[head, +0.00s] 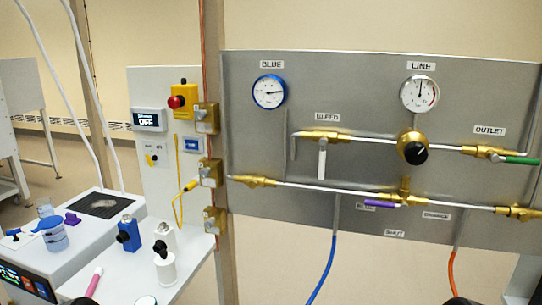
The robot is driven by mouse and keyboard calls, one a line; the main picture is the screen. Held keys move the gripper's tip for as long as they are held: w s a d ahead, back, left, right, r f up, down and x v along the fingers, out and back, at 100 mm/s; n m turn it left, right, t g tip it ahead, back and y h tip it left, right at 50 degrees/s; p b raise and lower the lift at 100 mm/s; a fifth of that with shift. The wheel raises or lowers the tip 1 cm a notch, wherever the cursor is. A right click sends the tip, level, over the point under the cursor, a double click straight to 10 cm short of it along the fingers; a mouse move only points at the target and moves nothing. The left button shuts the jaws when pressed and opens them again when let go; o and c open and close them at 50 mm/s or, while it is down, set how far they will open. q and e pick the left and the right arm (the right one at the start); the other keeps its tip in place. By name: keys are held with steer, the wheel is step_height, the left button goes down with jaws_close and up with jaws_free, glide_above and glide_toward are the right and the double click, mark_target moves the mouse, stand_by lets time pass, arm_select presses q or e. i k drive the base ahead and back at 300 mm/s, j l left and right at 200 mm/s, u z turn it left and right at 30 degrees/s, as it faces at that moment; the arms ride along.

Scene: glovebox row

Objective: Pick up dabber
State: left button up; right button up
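No item is labelled as the dabber, and I cannot tell for certain which one it is. A pink stick-like item (94,282) lies slanted on the white shelf at the lower left. A round white-topped item (146,300) is cut off by the bottom edge. Neither gripper shows; only dark rounded shapes, possibly mine, touch the bottom edge.
A grey gauge panel (270,140) with brass valves and pipes fills the right. A blue hose (326,270) and an orange hose (453,270) hang below it. An upright post (228,270) stands right of the shelf. A white machine (50,265) carrying small items is at left.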

mark_target(99, 271)
steer(key=u, duration=1.25)
